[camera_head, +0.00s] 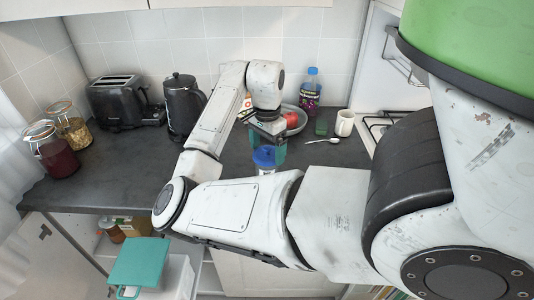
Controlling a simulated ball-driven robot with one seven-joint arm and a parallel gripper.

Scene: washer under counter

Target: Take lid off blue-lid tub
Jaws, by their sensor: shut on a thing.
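The tub's blue lid (265,155) shows near the middle of the counter, just below my gripper (268,147). My gripper points down from the wrist and is shut on the blue lid. A little of the tub (262,171) shows under the lid; my forearm hides its lower part. The view is too small to tell whether the lid is seated on the tub or raised.
Behind my gripper stand a grey plate with red fruit (292,121), a blue-capped bottle (311,91) and a white mug (344,123). A spoon (322,141) lies in front. A kettle (182,103), toaster (121,101) and jars (52,150) stand left. The left front counter is clear.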

